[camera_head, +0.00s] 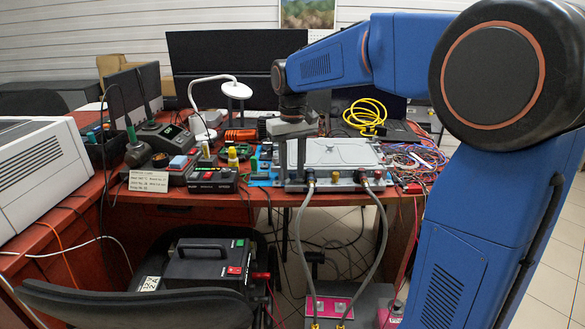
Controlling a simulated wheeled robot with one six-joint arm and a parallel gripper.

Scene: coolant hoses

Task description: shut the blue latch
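A silver-grey flat unit (345,153) lies on the red-brown table. Two grey coolant hoses (375,240) hang from fittings on its front edge and run down to a box on the floor. My gripper (293,178) points down over the left end of the unit, close to the left hose fitting (310,177). Its fingers are small and partly merge with the unit behind, so I cannot tell their opening or whether they touch anything. I cannot make out a blue latch for certain; small blue parts (262,182) lie just left of the unit.
A grey box with a pink top (330,306) stands below the table. A black power case (207,262) and a chair (130,305) stand front left. Yellow cable (366,115) and tangled wires (408,160) lie right and behind. Tools crowd the table's left.

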